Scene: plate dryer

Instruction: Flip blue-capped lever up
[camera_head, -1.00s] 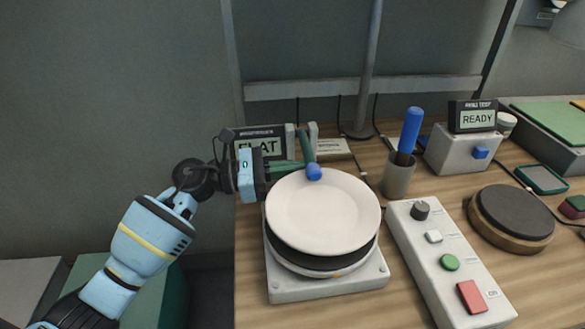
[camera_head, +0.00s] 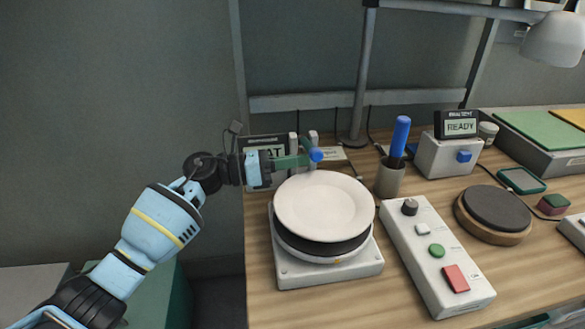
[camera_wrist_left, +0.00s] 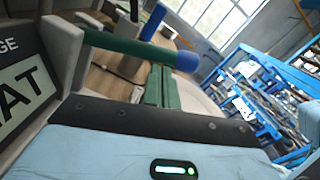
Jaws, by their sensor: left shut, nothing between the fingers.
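The lever (camera_head: 308,146) is a green rod with a round blue cap (camera_head: 316,155), mounted between two grey posts behind the white plate. Its cap is above the plate's back rim, pointing toward me. In the left wrist view the green rod (camera_wrist_left: 125,44) runs from a grey post to the blue cap (camera_wrist_left: 187,60). My left gripper (camera_head: 304,160) is shut with nothing between its green fingers. The fingers (camera_wrist_left: 160,87) lie under the rod, close to the cap; I cannot tell whether they touch. My right gripper is not in view.
The white plate (camera_head: 324,206) rests on the dryer base (camera_head: 325,272) in front of the lever. A display (camera_head: 268,146) stands behind my gripper, partly hidden. A cup (camera_head: 390,179) with a blue-handled tool and a button panel (camera_head: 420,237) stand to the right.

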